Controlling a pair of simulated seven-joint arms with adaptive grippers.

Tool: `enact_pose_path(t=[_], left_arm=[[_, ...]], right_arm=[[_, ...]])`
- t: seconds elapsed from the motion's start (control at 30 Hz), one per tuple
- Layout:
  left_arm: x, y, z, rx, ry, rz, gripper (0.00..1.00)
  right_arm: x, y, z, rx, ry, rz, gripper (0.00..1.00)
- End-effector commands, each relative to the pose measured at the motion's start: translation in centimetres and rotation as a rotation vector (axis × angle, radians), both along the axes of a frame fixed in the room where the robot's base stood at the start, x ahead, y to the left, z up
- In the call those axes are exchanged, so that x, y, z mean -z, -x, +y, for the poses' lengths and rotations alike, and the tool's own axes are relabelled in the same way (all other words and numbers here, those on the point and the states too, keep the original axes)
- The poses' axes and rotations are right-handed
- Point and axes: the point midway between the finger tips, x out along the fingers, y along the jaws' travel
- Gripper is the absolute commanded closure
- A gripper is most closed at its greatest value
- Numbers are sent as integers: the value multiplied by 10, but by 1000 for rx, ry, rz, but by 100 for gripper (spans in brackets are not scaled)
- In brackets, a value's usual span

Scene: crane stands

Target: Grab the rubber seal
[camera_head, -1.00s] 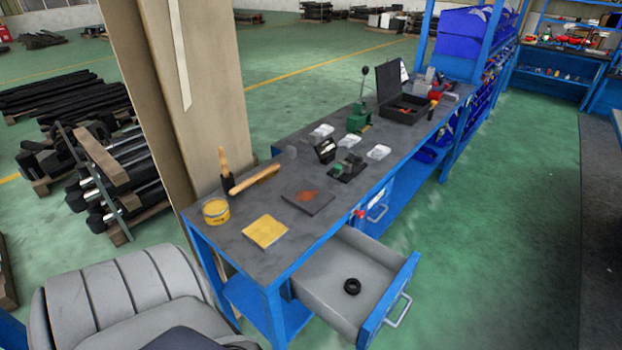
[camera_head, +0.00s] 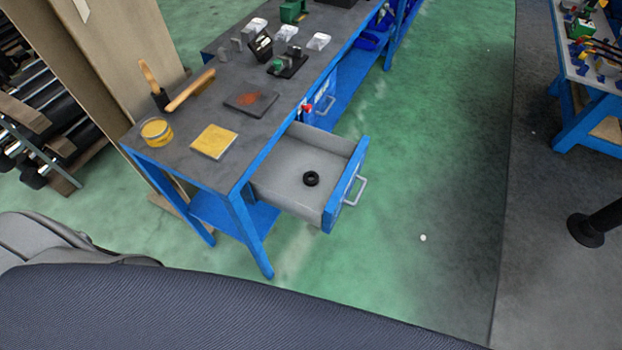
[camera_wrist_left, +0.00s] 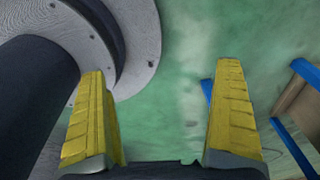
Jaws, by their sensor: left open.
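The rubber seal (camera_head: 311,178) is a small black ring lying flat in the open grey drawer (camera_head: 279,186) of the blue workbench, in the head view. My left gripper (camera_wrist_left: 162,120) shows only in the left wrist view. Its two yellow ridged fingers are wide apart with nothing between them, over green floor. The seal does not show in the left wrist view. My right gripper is in neither view.
The workbench top (camera_head: 195,106) holds a yellow tin (camera_head: 156,132), a yellow pad (camera_head: 214,141), a wooden-handled tool and small parts. The drawer front (camera_head: 344,186) juts out with a handle. Open green floor lies right of it.

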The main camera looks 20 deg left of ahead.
Motion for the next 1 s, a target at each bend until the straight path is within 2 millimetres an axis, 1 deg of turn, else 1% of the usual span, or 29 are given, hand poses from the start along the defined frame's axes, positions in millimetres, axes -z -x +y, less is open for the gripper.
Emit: enact_pose_path(t=[0.2,0.47,0.7,0.9,0.97,1.0], left_arm=[[0,9,2,0,-3,11,0],[1,10,3,1,-3,13,0],[0,9,3,0,-4,12,28],[0,8,4,0,-5,10,28],[0,6,8,-2,-8,8,28],[0,3,14,-8,-14,7,28]], right_arm=[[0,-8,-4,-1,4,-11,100],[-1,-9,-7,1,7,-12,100],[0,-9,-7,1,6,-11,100],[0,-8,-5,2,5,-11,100],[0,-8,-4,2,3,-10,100],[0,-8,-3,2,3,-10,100]])
